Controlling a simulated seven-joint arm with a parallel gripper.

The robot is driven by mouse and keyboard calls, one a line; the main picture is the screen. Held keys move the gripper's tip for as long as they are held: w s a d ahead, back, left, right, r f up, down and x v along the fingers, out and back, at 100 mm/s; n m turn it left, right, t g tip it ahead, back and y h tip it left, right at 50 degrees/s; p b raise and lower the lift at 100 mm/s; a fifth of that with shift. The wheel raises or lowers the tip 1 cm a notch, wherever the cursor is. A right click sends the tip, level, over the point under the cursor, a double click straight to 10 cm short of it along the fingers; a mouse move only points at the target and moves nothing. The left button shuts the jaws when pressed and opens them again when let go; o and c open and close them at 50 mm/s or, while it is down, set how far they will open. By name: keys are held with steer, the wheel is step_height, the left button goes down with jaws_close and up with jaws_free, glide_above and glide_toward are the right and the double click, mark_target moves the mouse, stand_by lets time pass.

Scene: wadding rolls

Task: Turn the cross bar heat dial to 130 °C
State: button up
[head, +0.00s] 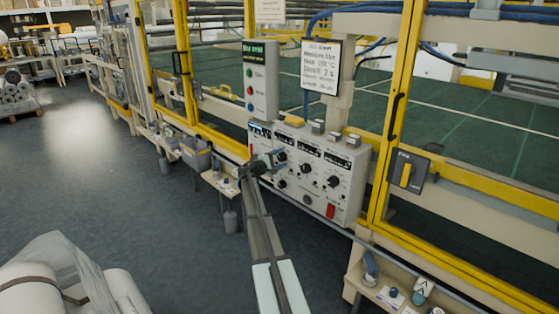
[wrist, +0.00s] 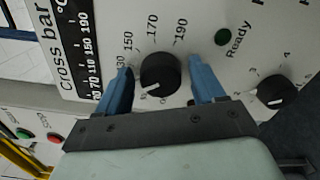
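The Cross bar heat dial (wrist: 160,73) is a round black knob on a white panel, with 130 (partly covered), 150, 170 and 190 printed around it. A white mark on the knob points to the lower left in the wrist view, away from 150 and 170; the numbers there are hidden or too small to read. My gripper (wrist: 158,85) is open, with one blue finger on each side of the knob. I see no clear contact. In the head view my gripper (head: 268,160) is at the left part of the control panel (head: 318,194) and covers the dial there.
A dark Cross bar °C scale (wrist: 85,40) lies left. A posted sign (head: 321,66) hangs above the panel. Yellow frame posts (head: 395,110) stand to the right.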

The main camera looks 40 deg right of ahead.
steer(key=c, duration=0.9)
steer(key=shift+m, duration=0.4)
steer(key=m, duration=0.5)
steer(key=shift+f+m, duration=0.1)
steer(key=shift+m, duration=0.3)
steer(key=o, duration=1.1)
steer(key=shift+c, duration=0.2)
steer(key=a, duration=1.3)
steer(key=shift+a, duration=0.4)
